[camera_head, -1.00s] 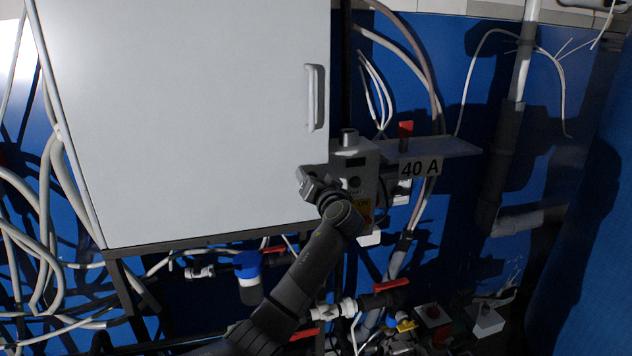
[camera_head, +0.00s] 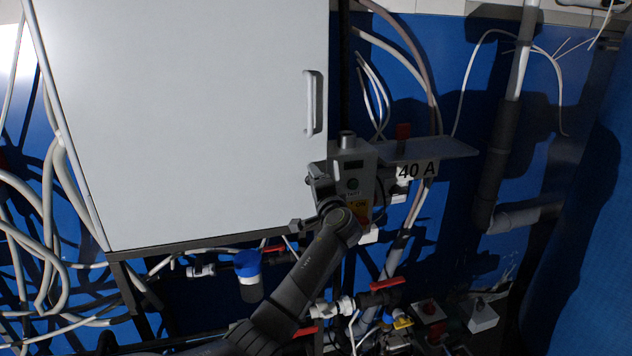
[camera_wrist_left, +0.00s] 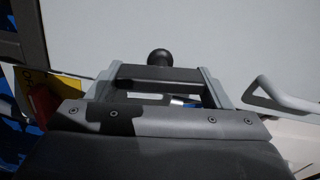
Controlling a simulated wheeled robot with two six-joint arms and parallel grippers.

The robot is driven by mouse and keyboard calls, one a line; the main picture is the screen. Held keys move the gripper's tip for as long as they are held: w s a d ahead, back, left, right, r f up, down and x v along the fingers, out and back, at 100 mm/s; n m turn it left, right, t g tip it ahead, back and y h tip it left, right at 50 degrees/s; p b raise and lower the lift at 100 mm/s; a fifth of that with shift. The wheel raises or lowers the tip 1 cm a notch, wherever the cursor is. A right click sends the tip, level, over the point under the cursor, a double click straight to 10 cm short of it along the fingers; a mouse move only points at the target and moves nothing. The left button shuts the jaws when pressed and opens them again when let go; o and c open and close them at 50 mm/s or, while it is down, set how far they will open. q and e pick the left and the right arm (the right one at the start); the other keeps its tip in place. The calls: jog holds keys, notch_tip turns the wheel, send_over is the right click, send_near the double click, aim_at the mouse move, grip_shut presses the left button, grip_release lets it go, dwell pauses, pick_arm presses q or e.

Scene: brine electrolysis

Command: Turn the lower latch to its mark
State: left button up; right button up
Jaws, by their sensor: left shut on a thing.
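The white cabinet door (camera_head: 190,110) fills the upper left of the head view. My left gripper (camera_head: 308,204) is at its lower right edge, its fingers one above the other. In the left wrist view, the fingers of my left gripper (camera_wrist_left: 160,82) stand on either side of a dark bar, the lower latch (camera_wrist_left: 158,78), and are shut on it. A round black knob (camera_wrist_left: 160,57) shows just beyond the bar. In the head view the latch is too small and covered to make out. I cannot see its mark. My right gripper is not in view.
A grey control box (camera_head: 352,165) with a yellow label stands right beside my gripper. The door handle (camera_head: 314,103) is above. Red-handled valves (camera_head: 386,284) and pipes lie below.

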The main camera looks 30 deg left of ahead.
pick_arm(q)
jog(key=shift+m+p, duration=0.4)
jog(key=shift+m, duration=0.6)
jog(key=shift+f, duration=0.1)
jog(key=o, duration=1)
jog(key=shift+d, duration=0.1)
jog(key=b+v, duration=0.6)
jog(key=v, duration=1.1)
jog(key=shift+s+d, duration=0.1)
jog(key=shift+d, duration=0.1)
